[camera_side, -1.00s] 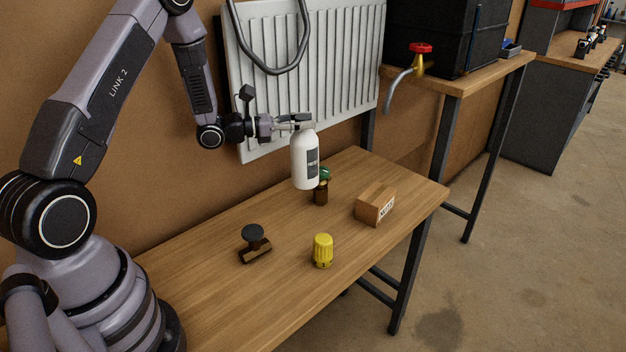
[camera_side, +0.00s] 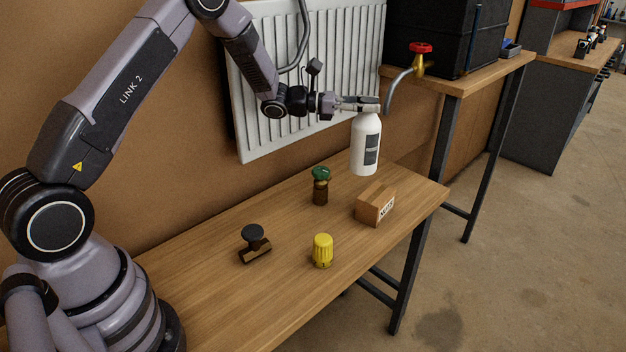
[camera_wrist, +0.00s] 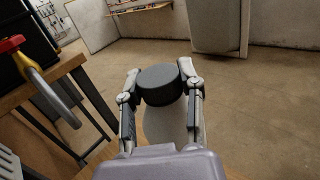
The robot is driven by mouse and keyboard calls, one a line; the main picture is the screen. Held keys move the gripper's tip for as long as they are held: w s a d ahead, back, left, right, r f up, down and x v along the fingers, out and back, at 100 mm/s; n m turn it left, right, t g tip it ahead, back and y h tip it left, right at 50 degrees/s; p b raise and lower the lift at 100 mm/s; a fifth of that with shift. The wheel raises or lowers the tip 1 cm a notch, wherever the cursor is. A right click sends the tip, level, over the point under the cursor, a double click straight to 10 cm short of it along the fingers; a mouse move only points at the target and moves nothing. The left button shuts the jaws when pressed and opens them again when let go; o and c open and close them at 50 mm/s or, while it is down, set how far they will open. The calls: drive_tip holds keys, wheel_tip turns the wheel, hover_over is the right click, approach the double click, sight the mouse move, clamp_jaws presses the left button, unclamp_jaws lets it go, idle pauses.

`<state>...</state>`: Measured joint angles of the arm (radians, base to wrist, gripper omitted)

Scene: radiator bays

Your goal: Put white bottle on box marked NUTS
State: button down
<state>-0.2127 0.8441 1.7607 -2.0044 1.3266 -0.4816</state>
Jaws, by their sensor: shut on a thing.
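The white bottle (camera_side: 366,146) with a dark label is upright in the air in the side view, held at its top by my gripper (camera_side: 366,105). In the wrist view my gripper (camera_wrist: 160,95) has its two fingers on either side of the bottle's dark cap (camera_wrist: 158,86), with the white bottle body (camera_wrist: 165,128) below. The small brown cardboard box marked NUTS (camera_side: 375,204) sits on the wooden bench near its right end. The bottle hangs above the box in the side view, clear of it; its exact alignment in depth cannot be told.
A radiator (camera_side: 300,75) hangs behind. A red-handled tap (camera_side: 418,62) is close right of my gripper.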

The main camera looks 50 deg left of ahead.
drive_tip(key=w+f, duration=0.6)
drive_tip(key=f, duration=0.3)
drive_tip(key=shift+w+d+f, duration=0.25)
drive_tip(key=shift+w+f, duration=0.05)
drive_tip(key=shift+w, duration=0.05)
drive_tip(key=c, duration=0.7)
unclamp_jaws()
drive_tip(key=shift+f, duration=0.25)
